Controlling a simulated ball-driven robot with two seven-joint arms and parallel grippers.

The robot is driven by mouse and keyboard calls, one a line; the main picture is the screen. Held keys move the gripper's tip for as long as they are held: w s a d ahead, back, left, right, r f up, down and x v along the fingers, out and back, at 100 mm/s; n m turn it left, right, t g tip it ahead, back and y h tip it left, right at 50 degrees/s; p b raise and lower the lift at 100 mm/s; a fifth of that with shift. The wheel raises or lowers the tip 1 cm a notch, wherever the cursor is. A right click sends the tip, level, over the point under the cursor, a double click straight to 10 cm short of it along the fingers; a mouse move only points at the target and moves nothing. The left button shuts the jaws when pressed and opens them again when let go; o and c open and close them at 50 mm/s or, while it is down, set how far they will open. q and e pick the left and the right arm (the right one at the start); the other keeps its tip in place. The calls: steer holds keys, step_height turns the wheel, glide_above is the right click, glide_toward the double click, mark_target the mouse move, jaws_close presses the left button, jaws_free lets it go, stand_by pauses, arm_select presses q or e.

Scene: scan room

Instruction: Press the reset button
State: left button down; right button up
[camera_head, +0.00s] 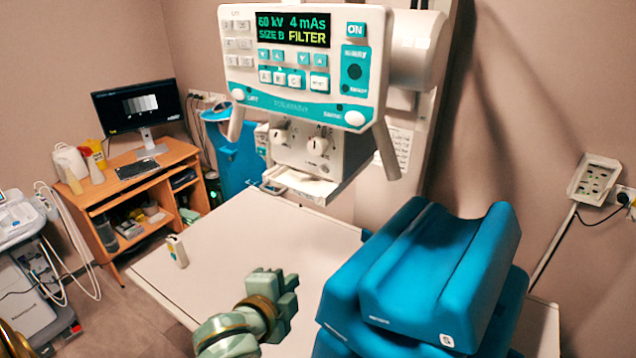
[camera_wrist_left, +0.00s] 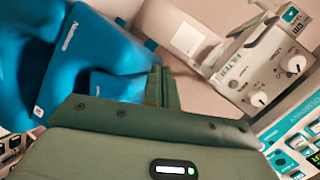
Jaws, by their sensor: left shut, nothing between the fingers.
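The white and teal control panel (camera_head: 290,94) hangs at the top centre of the head view, with a lit display (camera_head: 292,30) reading 60 kV, 4 mAs, SIZE B, FILTER. It bears an ON button (camera_head: 356,30) and several small keys (camera_head: 279,77). Most labels are too small to read, and I cannot tell which is the reset button. My left gripper (camera_head: 282,284) is green, shut and empty, above the white table, below and apart from the panel. Its closed fingers show in the left wrist view (camera_wrist_left: 160,84), with the panel edge (camera_wrist_left: 300,135) at right. My right gripper is out of view.
Blue cushions (camera_head: 440,270) stand on the white table (camera_head: 230,235), right of my gripper. A knob box (camera_head: 310,148) hangs under the panel. A small bottle-like item (camera_head: 177,251) stands at the table's left. A desk with monitor (camera_head: 137,106) is at back left.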

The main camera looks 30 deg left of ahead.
arm_select(q)
steer(key=w+r+m+t+h, duration=0.1)
steer(key=w+r+m+t, duration=0.15)
steer(key=r, duration=0.55)
steer(key=w+r+m+t, duration=0.2)
steer(key=r+m+t, duration=0.15)
steer(key=r, duration=0.55)
steer(key=m+t+y, duration=0.3)
steer(key=t, duration=0.4)
glide_toward(319, 83)
steer(key=s+a+r, duration=0.2)
steer(key=s+r, duration=0.4)
steer(key=shift+d+f+p, duration=0.1)
steer(key=shift+f+p, duration=0.1)
steer(key=shift+p, duration=0.15)
steer(key=shift+w, duration=0.1)
steer(key=shift+w+d+b, duration=0.15)
steer(key=shift+w+b, duration=0.25)
steer(key=shift+w, duration=1.8)
steer(key=shift+w+d+b, duration=0.2)
steer(key=shift+w+b, duration=0.15)
steer(key=shift+w, duration=1.85)
steer(key=shift+w, duration=0.1)
